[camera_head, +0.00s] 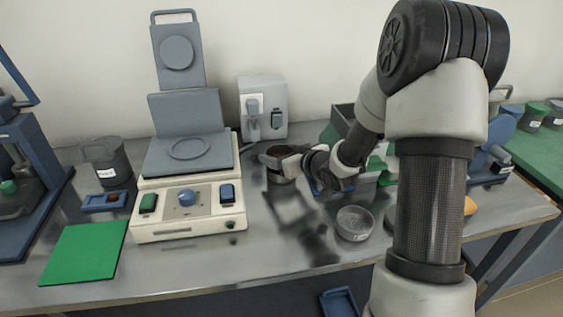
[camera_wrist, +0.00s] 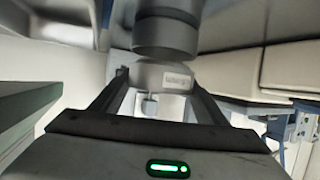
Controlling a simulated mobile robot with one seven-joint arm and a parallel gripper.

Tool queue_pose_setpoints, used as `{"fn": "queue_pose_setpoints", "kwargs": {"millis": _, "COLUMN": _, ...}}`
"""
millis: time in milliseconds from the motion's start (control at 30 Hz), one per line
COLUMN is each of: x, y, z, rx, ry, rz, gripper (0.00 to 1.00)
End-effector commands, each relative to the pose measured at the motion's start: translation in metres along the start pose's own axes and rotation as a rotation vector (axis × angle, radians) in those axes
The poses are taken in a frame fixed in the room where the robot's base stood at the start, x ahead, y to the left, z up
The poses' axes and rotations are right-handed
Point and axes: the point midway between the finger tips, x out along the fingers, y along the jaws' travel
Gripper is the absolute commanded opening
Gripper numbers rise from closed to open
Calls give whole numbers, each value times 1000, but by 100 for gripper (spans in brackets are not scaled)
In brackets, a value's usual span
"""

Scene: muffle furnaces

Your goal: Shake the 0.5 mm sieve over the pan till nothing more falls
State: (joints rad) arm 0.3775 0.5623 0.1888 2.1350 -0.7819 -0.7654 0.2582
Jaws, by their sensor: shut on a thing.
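My gripper (camera_head: 284,153) is near the middle of the bench in the head view, shut on a round, open-topped vessel (camera_head: 280,178) with a dark brownish inside. In the wrist view my gripper (camera_wrist: 160,79) has its two fingers on either side of a pale grey labelled band (camera_wrist: 176,80). The label is too small to read. A dark grey cylinder (camera_wrist: 166,35) lines up with this band; I cannot tell whether they touch. A shallow round metal dish (camera_head: 355,223) with a label stands apart on the bench, right of the gripper. I cannot tell which is sieve or pan.
A cream hotplate-like device (camera_head: 188,212) with raised grey lids stands left of my gripper. A grey-white machine (camera_head: 263,108) stands behind. The front bench (camera_head: 290,255) is mostly clear.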

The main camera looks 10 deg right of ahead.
Motion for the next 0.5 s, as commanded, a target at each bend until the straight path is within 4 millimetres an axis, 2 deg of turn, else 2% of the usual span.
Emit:
{"fn": "queue_pose_setpoints", "kwargs": {"millis": 33, "x": 4, "y": -7, "z": 0, "rx": -2, "ry": 2, "rz": -2, "gripper": 32}}
{"fn": "queue_pose_setpoints", "kwargs": {"millis": 100, "x": 3, "y": -8, "z": -2, "rx": -2, "ry": 1, "rz": 0, "gripper": 32}}
{"fn": "queue_pose_setpoints", "kwargs": {"millis": 333, "x": -6, "y": 14, "z": 1, "rx": 0, "ry": 0, "rz": 1, "gripper": 32}}
{"fn": "queue_pose_setpoints", "kwargs": {"millis": 500, "x": 2, "y": -2, "z": 2, "rx": -2, "ry": 2, "rz": -3, "gripper": 32}}
